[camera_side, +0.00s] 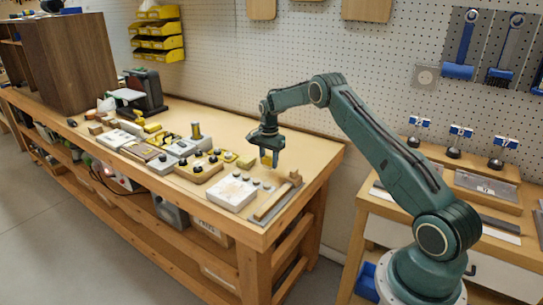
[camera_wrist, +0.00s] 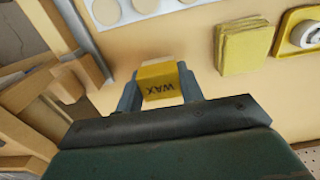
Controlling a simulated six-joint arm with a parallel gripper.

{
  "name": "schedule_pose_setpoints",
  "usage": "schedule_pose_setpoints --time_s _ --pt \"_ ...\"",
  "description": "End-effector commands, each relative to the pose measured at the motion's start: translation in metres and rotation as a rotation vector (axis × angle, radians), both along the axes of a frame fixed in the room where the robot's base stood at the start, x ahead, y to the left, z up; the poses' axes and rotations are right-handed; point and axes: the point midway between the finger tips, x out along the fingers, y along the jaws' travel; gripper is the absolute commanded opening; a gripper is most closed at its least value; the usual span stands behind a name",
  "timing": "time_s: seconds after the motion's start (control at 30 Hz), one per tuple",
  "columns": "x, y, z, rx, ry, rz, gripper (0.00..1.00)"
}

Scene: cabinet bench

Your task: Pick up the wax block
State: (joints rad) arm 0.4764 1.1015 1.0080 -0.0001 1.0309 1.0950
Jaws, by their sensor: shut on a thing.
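The wax block (camera_wrist: 160,87) is a small yellow block with the dark letters WAX on it. In the wrist view it sits between the two fingers of my gripper (camera_wrist: 160,92), which is shut on it. In the side view my gripper (camera_side: 267,151) points down over the right part of the bench, and the yellow wax block (camera_side: 267,159) shows at its fingertips. The block appears to be above the bench top, but I cannot tell the exact gap.
A wooden mallet or tool (camera_side: 275,196) lies near the bench's right end. A white board with round pieces (camera_side: 232,191) lies at its left. Yellow pads (camera_wrist: 243,47) and a yellow tray with a roll (camera_wrist: 300,34) are nearby. Bare bench (camera_side: 311,158) lies at the right.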

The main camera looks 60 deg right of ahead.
Motion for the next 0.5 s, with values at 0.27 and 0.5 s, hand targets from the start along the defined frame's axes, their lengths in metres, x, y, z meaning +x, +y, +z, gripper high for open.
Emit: schedule_pose_setpoints --time_s 0.27,0.5 --pt "0.001 0.0 0.055 -0.002 -0.003 0.0 0.12" --pt "0.001 0.0 0.107 -0.001 -0.003 0.0 0.12"
